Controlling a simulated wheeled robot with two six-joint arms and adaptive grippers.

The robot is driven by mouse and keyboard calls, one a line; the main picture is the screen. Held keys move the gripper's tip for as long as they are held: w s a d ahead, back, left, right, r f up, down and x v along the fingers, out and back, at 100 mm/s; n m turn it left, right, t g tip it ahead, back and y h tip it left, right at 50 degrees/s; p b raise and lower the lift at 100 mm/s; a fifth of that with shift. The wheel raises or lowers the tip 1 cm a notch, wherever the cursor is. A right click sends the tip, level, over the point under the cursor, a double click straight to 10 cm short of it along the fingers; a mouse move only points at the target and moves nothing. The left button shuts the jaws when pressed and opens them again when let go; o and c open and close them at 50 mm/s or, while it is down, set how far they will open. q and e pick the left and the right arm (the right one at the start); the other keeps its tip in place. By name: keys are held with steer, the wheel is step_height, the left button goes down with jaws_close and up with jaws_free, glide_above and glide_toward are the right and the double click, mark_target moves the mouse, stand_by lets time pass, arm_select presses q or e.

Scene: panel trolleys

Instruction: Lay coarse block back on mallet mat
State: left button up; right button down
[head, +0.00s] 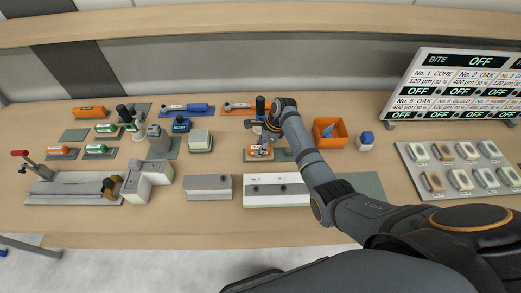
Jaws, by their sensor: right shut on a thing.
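My right gripper (263,140) comes in from the right and points down near the middle of the bench. It is shut on an orange block with a pale label (257,154), likely the coarse block, though its lettering is too small to read. The gripper covers part of the block. A flat grey-green mat (284,155) shows just right of the block; whether the block touches it or the bench I cannot tell. A bare grey-green mat (73,135) lies at the left. I cannot tell which mat is the mallet mat. My left gripper is out of view.
Orange (90,113) and green-labelled blocks (101,151) lie at the left. Long pale blocks (276,190) stand in front of my gripper. An orange bin (331,132) stands to its right. A sign (455,87) and a tray of small blocks (421,166) stand far right.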

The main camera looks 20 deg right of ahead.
steer(key=c, duration=1.5)
jaws_free()
steer(key=shift+w+a+f, duration=0.1)
steer(key=shift+w+f, duration=0.05)
steer(key=shift+o, duration=2.2)
steer(key=shift+r, duration=0.2)
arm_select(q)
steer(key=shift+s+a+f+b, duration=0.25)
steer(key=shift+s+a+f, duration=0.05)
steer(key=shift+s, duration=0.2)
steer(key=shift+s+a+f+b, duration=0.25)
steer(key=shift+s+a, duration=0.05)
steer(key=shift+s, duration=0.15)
arm_select(e)
steer(key=v, duration=1.2)
steer(key=shift+f, duration=0.1)
